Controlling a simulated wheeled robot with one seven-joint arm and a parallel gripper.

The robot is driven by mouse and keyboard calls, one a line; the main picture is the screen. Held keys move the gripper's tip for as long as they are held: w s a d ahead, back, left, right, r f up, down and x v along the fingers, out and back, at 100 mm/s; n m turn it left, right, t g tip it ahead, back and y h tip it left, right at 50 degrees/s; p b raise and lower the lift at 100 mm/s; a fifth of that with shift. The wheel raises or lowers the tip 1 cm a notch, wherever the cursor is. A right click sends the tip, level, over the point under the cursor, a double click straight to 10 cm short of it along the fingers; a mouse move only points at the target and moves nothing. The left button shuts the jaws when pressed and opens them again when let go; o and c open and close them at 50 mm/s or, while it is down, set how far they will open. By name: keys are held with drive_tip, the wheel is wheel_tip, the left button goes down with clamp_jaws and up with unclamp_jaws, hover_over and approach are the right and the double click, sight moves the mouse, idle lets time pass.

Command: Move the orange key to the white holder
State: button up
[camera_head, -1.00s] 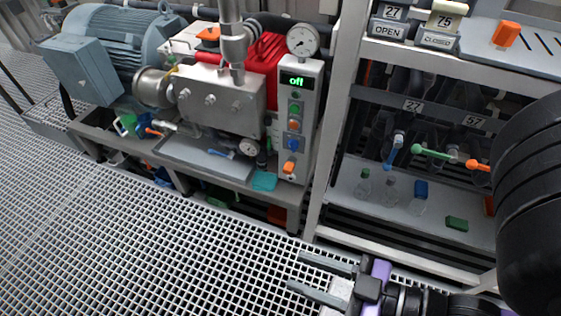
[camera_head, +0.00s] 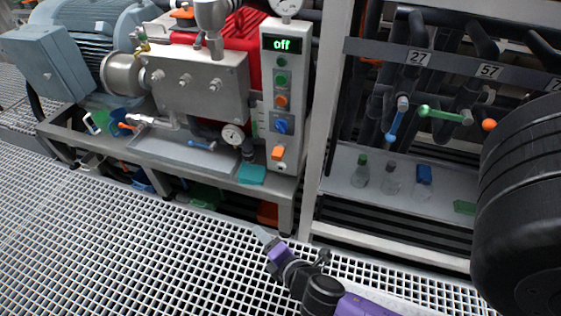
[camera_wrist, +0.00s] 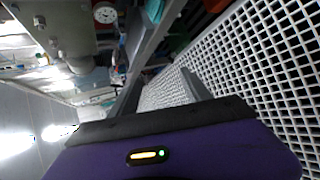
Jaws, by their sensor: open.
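A small orange piece (camera_head: 278,153), which looks like the orange key, sits low on the front of the light grey control panel (camera_head: 263,100). A small pale part shows just under it; I cannot tell whether that is the white holder. No other white holder is clear to me. My gripper (camera_head: 263,236) is in front of and below the panel, over the floor grating, apart from the orange piece. In the wrist view my gripper (camera_wrist: 162,90) shows its two fingers spread with nothing between them.
The pump bench (camera_head: 215,172) carries a metal tray, a gauge and a teal cloth (camera_head: 251,174). To the right, a shelf (camera_head: 345,180) holds bottles below blue and green valve handles (camera_head: 440,114). A large black cylinder (camera_head: 530,200) fills the right edge. The grating (camera_head: 110,240) is clear.

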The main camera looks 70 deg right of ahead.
drive_tip(key=w+d+f+n+g+h+b, duration=0.25)
drive_tip(key=w+d+f+h+b, duration=0.2)
drive_tip(key=d, duration=0.45)
drive_tip(key=n+g+h+b, duration=0.3)
drive_tip(key=g+h+b, duration=0.3)
drive_tip(key=h+b, duration=0.15)
approach(276, 158)
drive_tip(key=d, duration=0.3)
drive_tip(key=shift+w+r+y, duration=0.2)
drive_tip(key=shift+r+y, duration=0.05)
drive_tip(key=shift+y, duration=0.15)
drive_tip(key=shift+d, duration=0.1)
drive_tip(key=shift+d+f+b, duration=0.15)
drive_tip(key=shift+d+b, duration=0.3)
drive_tip(key=shift+b, duration=0.05)
drive_tip(key=d, duration=0.4)
drive_tip(key=d+b, duration=0.1)
drive_tip(key=d, duration=0.1)
drive_tip(key=shift+w+d, duration=0.1)
drive_tip(key=shift+w, duration=0.2)
drive_tip(key=shift+d, duration=0.9)
